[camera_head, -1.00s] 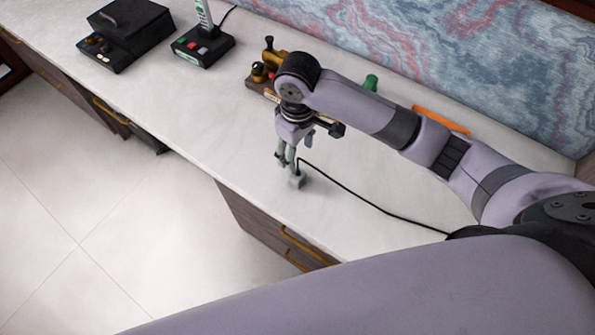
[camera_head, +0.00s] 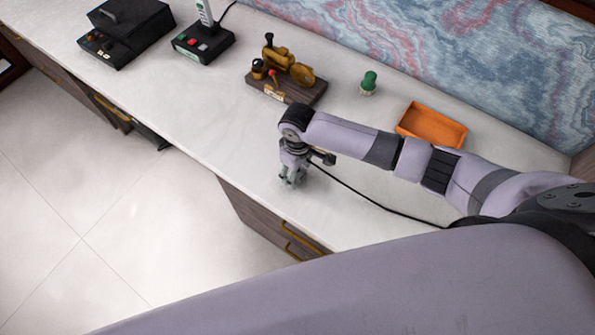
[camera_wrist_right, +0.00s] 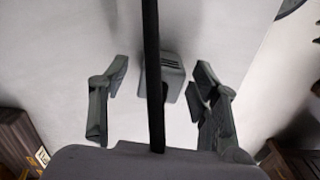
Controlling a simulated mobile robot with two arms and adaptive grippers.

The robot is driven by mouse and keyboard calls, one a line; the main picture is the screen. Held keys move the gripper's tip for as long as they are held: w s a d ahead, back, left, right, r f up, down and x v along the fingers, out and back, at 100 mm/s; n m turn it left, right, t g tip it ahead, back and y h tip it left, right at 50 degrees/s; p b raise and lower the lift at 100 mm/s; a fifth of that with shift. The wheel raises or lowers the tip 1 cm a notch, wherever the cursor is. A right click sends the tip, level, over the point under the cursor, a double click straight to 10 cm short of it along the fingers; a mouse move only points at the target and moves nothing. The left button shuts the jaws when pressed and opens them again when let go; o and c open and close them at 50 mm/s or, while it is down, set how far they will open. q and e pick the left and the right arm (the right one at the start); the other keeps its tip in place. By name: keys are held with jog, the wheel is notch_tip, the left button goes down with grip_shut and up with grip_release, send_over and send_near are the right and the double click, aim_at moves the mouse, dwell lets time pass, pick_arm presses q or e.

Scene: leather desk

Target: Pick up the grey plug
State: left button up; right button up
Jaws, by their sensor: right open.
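The grey plug (camera_wrist_right: 174,72) lies on the pale desk top in the right wrist view, a blocky piece with dark slots on one face. My right gripper (camera_wrist_right: 160,80) is open, with one finger on each side of the plug and a gap on both sides. A black cable (camera_wrist_right: 152,60) crosses in front of the plug's left part. In the head view my right gripper (camera_head: 291,182) is low over the desk near its front edge, and the plug cannot be told apart from the fingers there. My left gripper is not in view.
Behind the gripper stand a wooden block with brass parts (camera_head: 285,88), a green-topped object (camera_head: 368,84) and an orange tray (camera_head: 430,126). Black devices (camera_head: 203,46) stand at the far left. The black cable (camera_head: 365,198) runs right across the desk. The desk around the gripper is clear.

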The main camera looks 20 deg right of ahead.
jog(key=shift+c, duration=0.6)
grip_shut()
